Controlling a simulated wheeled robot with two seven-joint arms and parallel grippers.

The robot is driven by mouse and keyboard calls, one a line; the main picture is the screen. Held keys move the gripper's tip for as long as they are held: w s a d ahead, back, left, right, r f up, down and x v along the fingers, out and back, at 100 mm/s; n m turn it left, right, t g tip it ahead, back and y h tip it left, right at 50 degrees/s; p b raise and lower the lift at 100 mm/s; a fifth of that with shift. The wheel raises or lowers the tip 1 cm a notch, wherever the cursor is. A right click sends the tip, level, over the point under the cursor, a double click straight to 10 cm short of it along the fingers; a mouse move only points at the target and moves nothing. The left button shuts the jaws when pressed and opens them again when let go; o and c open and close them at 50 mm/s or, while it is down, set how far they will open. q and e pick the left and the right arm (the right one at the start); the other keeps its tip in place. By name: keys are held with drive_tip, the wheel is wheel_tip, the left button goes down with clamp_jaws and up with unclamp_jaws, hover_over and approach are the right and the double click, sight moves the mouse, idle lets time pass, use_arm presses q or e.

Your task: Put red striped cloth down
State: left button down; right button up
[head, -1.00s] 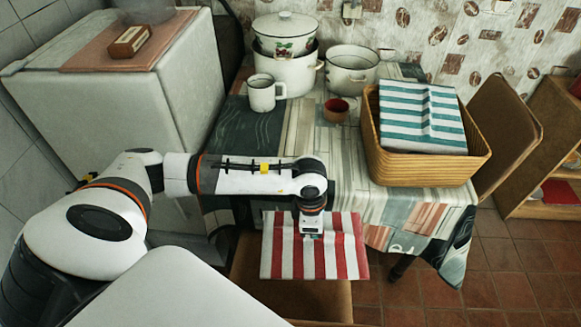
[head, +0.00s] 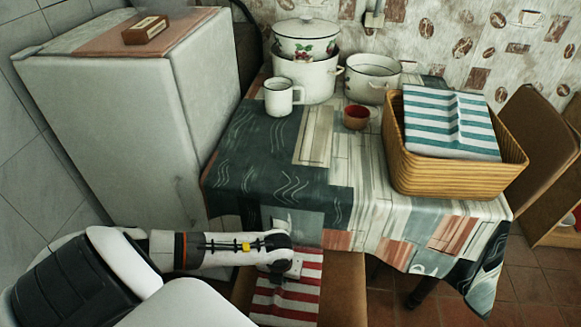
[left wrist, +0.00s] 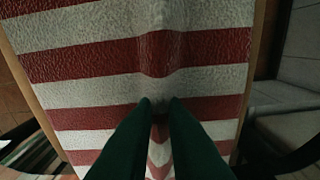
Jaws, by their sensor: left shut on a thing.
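The red striped cloth (head: 300,301), red and white, is at the bottom middle of the head view, over the brown chair seat (head: 346,290). Whether it rests on the seat or hangs just above it I cannot tell. My left gripper (head: 284,268) is shut on the cloth near its far part. In the left wrist view the cloth (left wrist: 85,60) fills most of the picture. The dark fingers of the left gripper (left wrist: 159,104) pinch it into a raised fold. My right gripper is in neither view.
The table (head: 255,165) stands just beyond the chair. On it are a wicker basket (head: 455,178) with a teal striped cloth (head: 450,122), a white mug (head: 279,97), a red cup (head: 356,117) and enamel pots (head: 371,80). A white cabinet (head: 110,120) stands at the left.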

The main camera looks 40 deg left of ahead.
sight(283, 286)
use_arm(q)
wheel_tip(283, 286, down, 7)
drive_tip(key=shift+w+f+b, duration=0.1)
drive_tip(key=shift+f+b, duration=0.05)
drive_tip(key=shift+b, duration=0.35)
drive_tip(key=shift+f, duration=0.15)
drive_tip(key=c, duration=1.5)
unclamp_jaws()
drive_tip(key=shift+r, duration=0.3)
drive_tip(key=r, duration=0.4)
drive_tip(key=s+r+p, duration=0.1)
drive_tip(key=r, duration=0.2)
drive_tip(key=r+p, duration=0.1)
drive_tip(key=r, duration=0.3)
drive_tip(key=shift+s+d+r, duration=0.2)
drive_tip(key=shift+d+r, duration=0.1)
drive_tip(key=shift+r, duration=0.05)
